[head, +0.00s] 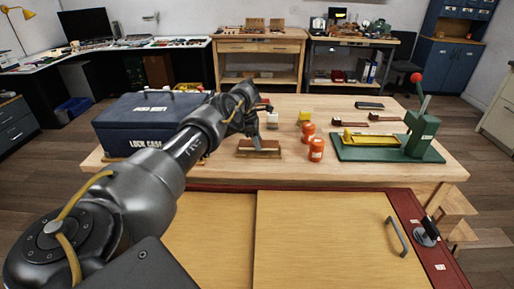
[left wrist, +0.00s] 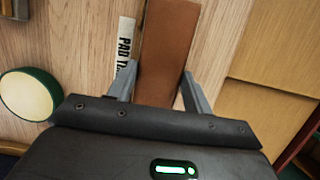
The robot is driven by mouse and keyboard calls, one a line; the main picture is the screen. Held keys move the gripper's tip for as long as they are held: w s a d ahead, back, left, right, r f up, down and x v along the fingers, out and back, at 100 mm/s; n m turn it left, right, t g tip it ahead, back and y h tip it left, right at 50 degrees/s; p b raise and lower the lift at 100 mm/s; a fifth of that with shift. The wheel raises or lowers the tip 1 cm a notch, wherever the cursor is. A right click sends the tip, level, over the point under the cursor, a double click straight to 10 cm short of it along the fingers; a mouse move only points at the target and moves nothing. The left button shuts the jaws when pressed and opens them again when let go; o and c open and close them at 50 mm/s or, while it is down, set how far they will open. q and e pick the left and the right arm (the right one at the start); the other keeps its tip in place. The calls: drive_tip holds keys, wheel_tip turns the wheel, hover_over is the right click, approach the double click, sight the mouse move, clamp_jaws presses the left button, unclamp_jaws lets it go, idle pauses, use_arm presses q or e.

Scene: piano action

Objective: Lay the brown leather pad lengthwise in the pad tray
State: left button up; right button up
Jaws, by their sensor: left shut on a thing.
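My left gripper (head: 257,143) reaches down over the middle of the table, and its two fingers also show in the left wrist view (left wrist: 160,88). It is shut on the brown leather pad (left wrist: 167,45), a long flat strip running away between the fingers. Beside the pad is a pale strip with black lettering beginning "PAD T" (left wrist: 126,42), which reads as the pad tray's label. In the head view the brown tray (head: 243,153) lies under the gripper. Whether the pad touches the tray's floor I cannot tell. My right gripper is not in view.
A dark blue lock case (head: 135,118) stands at the left. A round green-rimmed thing (left wrist: 28,95) shows in the wrist view.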

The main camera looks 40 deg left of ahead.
use_arm(q)
drive_tip(key=shift+f, duration=0.95)
drive_tip(key=shift+a+f, duration=0.1)
drive_tip(key=shift+f, duration=0.15)
drive_tip(key=shift+r, duration=0.15)
drive_tip(key=shift+b, duration=0.3)
drive_tip(key=o, duration=1)
drive_tip(key=shift+f, duration=0.2)
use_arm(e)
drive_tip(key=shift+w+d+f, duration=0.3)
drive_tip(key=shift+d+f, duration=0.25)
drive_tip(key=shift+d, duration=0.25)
use_arm(q)
drive_tip(key=shift+r, duration=0.1)
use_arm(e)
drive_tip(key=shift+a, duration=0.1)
